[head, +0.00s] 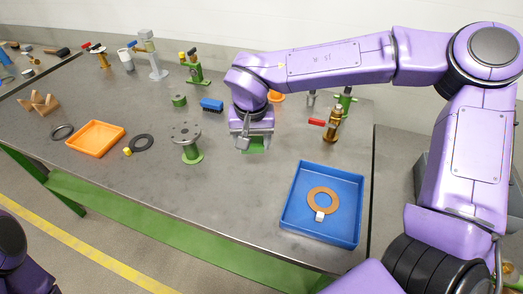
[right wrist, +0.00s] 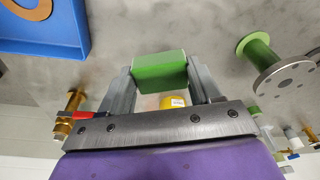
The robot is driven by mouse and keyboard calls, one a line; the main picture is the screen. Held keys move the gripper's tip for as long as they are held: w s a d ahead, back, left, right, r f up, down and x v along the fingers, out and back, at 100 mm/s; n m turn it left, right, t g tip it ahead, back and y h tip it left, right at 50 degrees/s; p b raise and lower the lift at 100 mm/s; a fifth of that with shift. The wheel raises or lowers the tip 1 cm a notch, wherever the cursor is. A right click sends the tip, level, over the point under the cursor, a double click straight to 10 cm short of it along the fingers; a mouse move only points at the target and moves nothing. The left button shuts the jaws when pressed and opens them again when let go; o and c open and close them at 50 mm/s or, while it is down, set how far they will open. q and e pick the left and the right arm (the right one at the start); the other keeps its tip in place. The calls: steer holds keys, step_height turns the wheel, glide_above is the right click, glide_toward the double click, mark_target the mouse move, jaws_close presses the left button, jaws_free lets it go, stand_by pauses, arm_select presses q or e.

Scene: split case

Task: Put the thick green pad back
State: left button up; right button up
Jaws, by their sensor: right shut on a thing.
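The thick green pad is a green block that shows in the right wrist view (right wrist: 160,72) and, partly hidden, in the head view (head: 256,149). My right gripper (head: 252,146) is shut on it, with one finger on each side of the block. The gripper is over the middle of the table, between the green flanged stand (head: 192,155) and the blue tray (head: 290,222). I cannot tell whether the pad touches the table. My left gripper is out of view.
The blue tray holds a tan ring (head: 312,194) and a small white piece (head: 319,216). An orange tray (head: 95,137), black rings and a blue brush (head: 211,105) lie to the left. A brass valve (head: 333,128) with a red handle stands behind the blue tray. Bare table shows left of the blue tray.

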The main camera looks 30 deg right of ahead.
glide_above(259, 159)
steer(key=f, duration=0.4)
steer(key=a+f, duration=0.1)
steer(key=f, duration=0.1)
steer(key=shift+w, duration=0.15)
steer(key=shift+s+d+f, duration=0.2)
steer(key=shift+d, duration=0.05)
steer(key=f, duration=0.3)
steer(key=shift+s+d+f, duration=0.1)
steer(key=shift+s+d, duration=0.05)
steer(key=shift+s, duration=0.2)
steer(key=shift+w+f, duration=0.15)
steer(key=shift+w, duration=0.2)
steer(key=shift+s, duration=0.25)
steer(key=o, duration=0.9)
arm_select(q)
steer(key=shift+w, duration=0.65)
arm_select(e)
steer(key=shift+o, duration=0.2)
steer(key=shift+w+f, duration=0.1)
